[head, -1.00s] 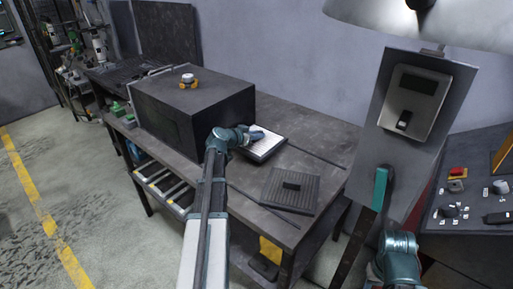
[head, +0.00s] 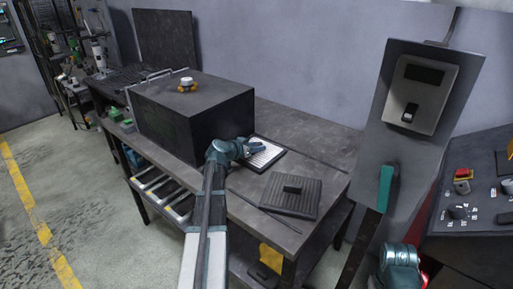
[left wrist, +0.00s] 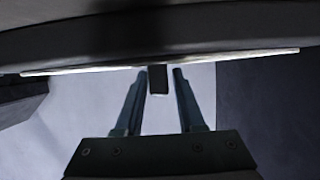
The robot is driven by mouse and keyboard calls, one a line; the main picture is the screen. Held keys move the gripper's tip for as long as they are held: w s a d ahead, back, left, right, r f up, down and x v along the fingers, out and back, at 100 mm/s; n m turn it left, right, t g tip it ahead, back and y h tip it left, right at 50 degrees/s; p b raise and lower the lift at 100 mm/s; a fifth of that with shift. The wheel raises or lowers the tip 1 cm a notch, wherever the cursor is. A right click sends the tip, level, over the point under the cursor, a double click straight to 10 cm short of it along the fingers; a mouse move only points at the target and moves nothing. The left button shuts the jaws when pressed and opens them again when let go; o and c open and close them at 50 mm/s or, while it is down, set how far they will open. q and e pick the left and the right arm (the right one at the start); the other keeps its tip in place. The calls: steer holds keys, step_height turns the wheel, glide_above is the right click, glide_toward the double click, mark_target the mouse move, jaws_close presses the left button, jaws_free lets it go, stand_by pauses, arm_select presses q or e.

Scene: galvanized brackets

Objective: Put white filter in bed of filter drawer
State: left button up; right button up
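A flat white filter panel (head: 268,157) with a dark border lies on the workbench, in front of the large dark box. My left gripper (head: 256,147) is over it and covers part of it. In the left wrist view, a thin pale edge runs across the picture. A small black tab (left wrist: 158,80) stands between my left gripper's two fingers (left wrist: 160,76). The fingers are apart, with narrow gaps beside the tab. A dark ribbed square panel with a black handle (head: 292,190) lies to the right on the bench. I cannot tell which piece is the filter drawer.
A thin rod (head: 265,213) lies by the ribbed panel. A control console (head: 470,205) stands at right. The bench's far right is clear.

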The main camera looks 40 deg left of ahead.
arm_select(q)
steer(key=shift+o, duration=0.7)
steer(key=shift+r, duration=0.25)
steer(key=p+v, duration=0.4)
steer(key=v, duration=0.6)
steer(key=shift+s+r, duration=0.1)
steer(key=shift+s, duration=0.2)
arm_select(e)
step_height(320, 180, up, 5)
steer(key=shift+f, duration=0.2)
arm_select(q)
steer(key=shift+s+a+r+p, duration=0.1)
steer(key=shift+s+r+p, duration=0.1)
steer(key=shift+s+p, duration=0.35)
arm_select(e)
steer(key=shift+o, duration=0.3)
steer(key=shift+r, duration=0.15)
